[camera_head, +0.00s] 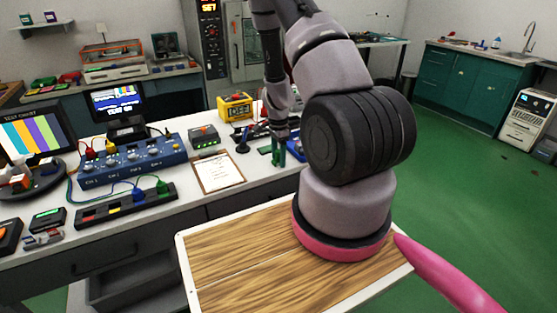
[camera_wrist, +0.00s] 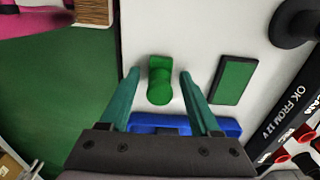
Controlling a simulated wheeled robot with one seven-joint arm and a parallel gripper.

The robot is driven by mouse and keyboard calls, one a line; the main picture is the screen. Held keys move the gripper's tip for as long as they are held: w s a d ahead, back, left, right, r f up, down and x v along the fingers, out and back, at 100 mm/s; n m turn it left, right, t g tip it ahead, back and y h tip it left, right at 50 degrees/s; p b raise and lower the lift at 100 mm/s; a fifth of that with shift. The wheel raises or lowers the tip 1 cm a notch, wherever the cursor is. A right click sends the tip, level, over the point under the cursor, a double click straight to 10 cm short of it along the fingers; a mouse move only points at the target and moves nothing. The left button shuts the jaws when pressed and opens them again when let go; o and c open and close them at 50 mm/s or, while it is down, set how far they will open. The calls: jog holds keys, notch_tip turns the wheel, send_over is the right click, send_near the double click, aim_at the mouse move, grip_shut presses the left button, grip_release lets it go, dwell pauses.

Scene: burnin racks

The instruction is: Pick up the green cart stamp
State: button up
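The green stamp (camera_wrist: 160,80), with a rounded handle, is on the white bench top in the wrist view. My gripper (camera_wrist: 160,74) is open, with one teal finger on each side of the stamp and a gap to each. I cannot tell how far above the bench the fingertips are. In the head view my gripper (camera_head: 279,153) is over the bench's right part, and the stamp cannot be made out clearly there.
A black-rimmed green pad (camera_wrist: 234,80) lies just right of the stamp. A blue block (camera_wrist: 228,127) lies nearer the palm, partly behind the fingers. A black round-based item (camera_wrist: 292,25) stands upper right. A clipboard (camera_head: 217,172) lies left of my gripper.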

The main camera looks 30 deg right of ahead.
aim_at(278, 151)
grip_shut()
notch_tip(278, 151, up, 10)
jog(key=shift+r, duration=0.1)
dwell(0.4)
jog(key=c, duration=0.5)
grip_release()
grip_shut()
